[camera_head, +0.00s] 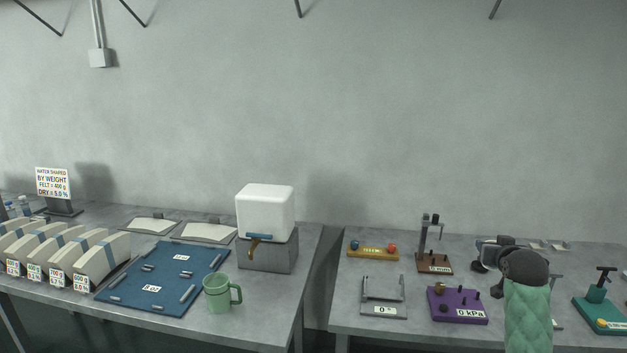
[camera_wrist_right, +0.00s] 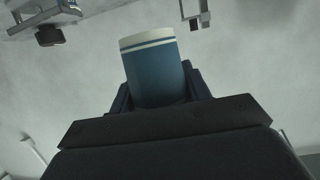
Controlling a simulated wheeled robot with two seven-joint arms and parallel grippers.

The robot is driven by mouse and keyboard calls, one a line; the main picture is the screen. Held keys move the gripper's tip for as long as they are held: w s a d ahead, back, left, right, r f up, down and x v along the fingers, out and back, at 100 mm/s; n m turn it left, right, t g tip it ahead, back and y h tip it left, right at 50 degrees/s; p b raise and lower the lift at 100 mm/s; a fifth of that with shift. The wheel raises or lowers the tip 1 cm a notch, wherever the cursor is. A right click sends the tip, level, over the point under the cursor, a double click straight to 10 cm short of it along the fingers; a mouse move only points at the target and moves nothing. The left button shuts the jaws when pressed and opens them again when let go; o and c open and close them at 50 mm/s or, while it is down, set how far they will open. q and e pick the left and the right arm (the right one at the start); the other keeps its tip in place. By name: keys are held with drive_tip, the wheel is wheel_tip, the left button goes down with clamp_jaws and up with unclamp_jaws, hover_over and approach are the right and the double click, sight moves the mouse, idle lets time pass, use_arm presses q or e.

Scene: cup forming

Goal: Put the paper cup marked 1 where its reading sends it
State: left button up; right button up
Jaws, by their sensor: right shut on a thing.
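My right gripper (camera_wrist_right: 158,92) is shut on a blue paper cup (camera_wrist_right: 155,70) with a pale rim and a white stripe, held between dark fingers in the right wrist view. No number shows on the side of the cup that I see. In the head view my right gripper (camera_head: 484,262) is above the right table, behind my green-sleeved forearm, and the cup is hard to make out there. My left gripper is not in view.
The right table has a purple "0 kPa" device (camera_head: 458,306), a grey "0 °" stand (camera_head: 384,298), a yellow base with coloured balls (camera_head: 373,254), a brown stand (camera_head: 434,262) and a teal press (camera_head: 600,312). The left table has a blue mat (camera_head: 165,280), a green mug (camera_head: 217,294) and a white tank (camera_head: 265,211).

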drive_tip(key=s+a+f+n+y, duration=0.1)
drive_tip(key=s+a+f, duration=0.35)
drive_tip(key=a, duration=0.55)
drive_tip(key=s+a+f+n+y, duration=0.15)
drive_tip(key=s+a+f, duration=0.3)
drive_tip(key=a, duration=0.45)
drive_tip(key=s+a+f+n+y, duration=0.1)
drive_tip(key=s+a+f, duration=0.2)
drive_tip(key=a+f, duration=0.5)
drive_tip(key=s+a+f, duration=0.4)
drive_tip(key=shift+s+a+f+t, duration=0.15)
drive_tip(key=shift+s+f+t, duration=0.15)
drive_tip(key=shift+s, duration=0.1)
drive_tip(key=shift+y, duration=0.25)
